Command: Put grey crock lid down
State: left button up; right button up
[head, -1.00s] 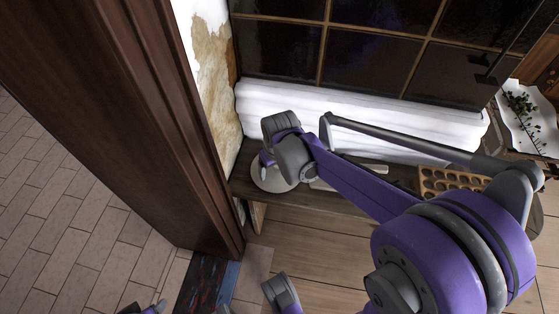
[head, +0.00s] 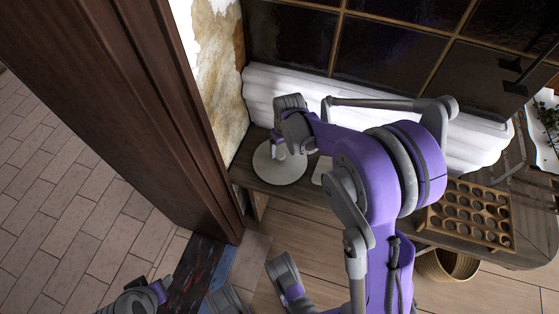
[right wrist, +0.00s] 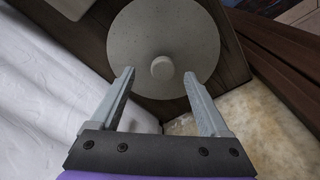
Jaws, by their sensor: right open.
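The grey crock lid (head: 280,172) is a round, flat disc with a small knob. It lies on the dark wooden bench (head: 352,202) at the bench's left end. In the right wrist view the lid (right wrist: 160,28) fills the upper middle, its knob (right wrist: 162,68) towards the near side. My right gripper (right wrist: 160,73) is open and empty. Its two fingers are spread over the lid on either side of the knob, apart from it. In the head view my right gripper (head: 277,148) hides part of the lid. Grey and purple parts of mine show at the lower edge; the left jaws are unclear.
A wooden tray with several round hollows (head: 470,212) sits on the bench to the right. White padding (head: 262,90) runs behind the bench below the dark window. A dark wooden post (head: 150,110) stands close on the left. A basket (head: 447,265) is under the bench.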

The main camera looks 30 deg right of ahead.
aim_at(280, 154)
jog(key=f, duration=0.1)
jog(key=w+f+b, duration=0.1)
jog(key=f, duration=0.1)
jog(key=f+b, duration=0.1)
jog(key=f, duration=0.1)
jog(key=shift+w+a+f, duration=0.1)
jog(key=shift+w+a, duration=0.05)
jog(key=shift+a, duration=0.1)
grip_shut()
